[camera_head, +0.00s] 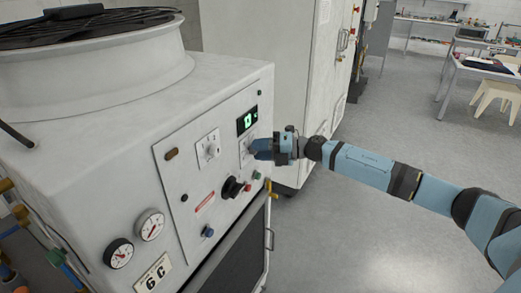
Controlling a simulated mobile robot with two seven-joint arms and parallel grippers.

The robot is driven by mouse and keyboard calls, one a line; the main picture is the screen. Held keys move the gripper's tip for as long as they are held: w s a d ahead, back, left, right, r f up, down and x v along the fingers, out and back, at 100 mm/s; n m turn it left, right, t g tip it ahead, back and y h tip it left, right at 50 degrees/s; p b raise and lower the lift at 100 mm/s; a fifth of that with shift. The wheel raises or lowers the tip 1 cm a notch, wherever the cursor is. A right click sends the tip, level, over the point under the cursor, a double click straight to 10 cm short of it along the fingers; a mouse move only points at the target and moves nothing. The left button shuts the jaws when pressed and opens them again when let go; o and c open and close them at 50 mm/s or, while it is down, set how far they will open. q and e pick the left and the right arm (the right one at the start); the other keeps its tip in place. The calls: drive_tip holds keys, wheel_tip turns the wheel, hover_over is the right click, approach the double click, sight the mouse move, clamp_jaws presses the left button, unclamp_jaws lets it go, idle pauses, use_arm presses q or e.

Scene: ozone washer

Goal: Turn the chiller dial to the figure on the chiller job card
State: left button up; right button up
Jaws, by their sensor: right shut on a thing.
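The chiller is the large white cabinet (115,150) on the left, with a control panel on its front. A small display (247,120) on the panel shows a green digit, perhaps 0, beside a smaller mark. My right gripper (253,149) is at the pale dial plate (244,157) below the display, shut on the chiller dial. The dial is hidden by the fingers, so its pointer cannot be read. A card (152,275) low on the front reads what looks like "6 C". My left gripper is out of view.
A second pale plate (207,148), a black rotary knob (232,187) and small coloured buttons sit close to the gripper. Two gauges (149,225) are lower left. A tall white cabinet (265,50) stands behind. The floor (380,235) at right is clear.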

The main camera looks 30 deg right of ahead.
drive_tip(key=o, duration=0.9)
drive_tip(key=shift+o, duration=0.2)
drive_tip(key=shift+s+d, duration=0.1)
drive_tip(key=b+v, duration=0.3)
drive_tip(key=v, duration=1)
drive_tip(key=shift+s+d, duration=0.2)
drive_tip(key=shift+a, duration=0.1)
